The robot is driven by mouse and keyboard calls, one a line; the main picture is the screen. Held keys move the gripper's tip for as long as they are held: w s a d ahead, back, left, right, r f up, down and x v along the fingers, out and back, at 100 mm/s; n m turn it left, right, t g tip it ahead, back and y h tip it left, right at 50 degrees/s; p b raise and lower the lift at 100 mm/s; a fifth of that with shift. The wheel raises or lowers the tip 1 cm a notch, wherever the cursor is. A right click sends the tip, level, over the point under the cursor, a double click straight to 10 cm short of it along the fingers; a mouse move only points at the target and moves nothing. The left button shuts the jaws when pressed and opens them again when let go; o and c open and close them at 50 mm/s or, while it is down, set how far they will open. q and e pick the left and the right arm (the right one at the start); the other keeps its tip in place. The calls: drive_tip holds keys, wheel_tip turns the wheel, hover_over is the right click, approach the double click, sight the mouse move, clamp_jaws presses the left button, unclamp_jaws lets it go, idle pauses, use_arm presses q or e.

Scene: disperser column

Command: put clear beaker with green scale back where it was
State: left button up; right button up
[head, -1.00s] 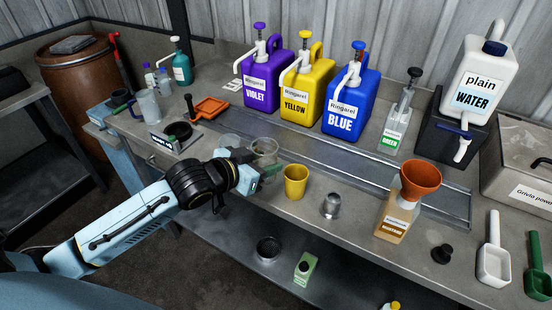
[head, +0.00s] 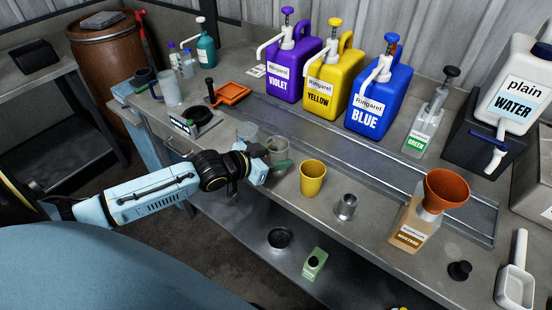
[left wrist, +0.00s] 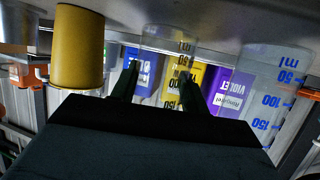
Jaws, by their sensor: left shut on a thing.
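My left gripper (head: 278,167) is shut on a clear beaker (head: 273,147) near the bench's front edge, behind and left of the yellow cup (head: 313,178). In the left wrist view this beaker (left wrist: 170,38) is between the two dark fingers (left wrist: 156,88); its scale looks dark there, so I cannot tell its colour. The beaker is upright and its base is at or just above the bench; I cannot tell if it touches. A second clear beaker (head: 246,132) stands close to its left; in the left wrist view that beaker (left wrist: 275,90) has a blue scale. My right gripper is not in view.
Violet (head: 292,70), yellow (head: 335,85) and blue (head: 380,95) dispensers stand at the back. A metal cup (head: 346,206) and a bottle with an orange funnel (head: 420,215) are to the right. A black round holder (head: 198,118) and orange tray (head: 230,93) are left.

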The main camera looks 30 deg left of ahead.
use_arm(q)
drive_tip(key=shift+f, duration=0.3)
drive_tip(key=o, duration=1)
drive_tip(key=shift+r, duration=0.15)
drive_tip(key=p+v, duration=0.1)
drive_tip(key=v, duration=1.1)
drive_tip(key=shift+p, duration=0.4)
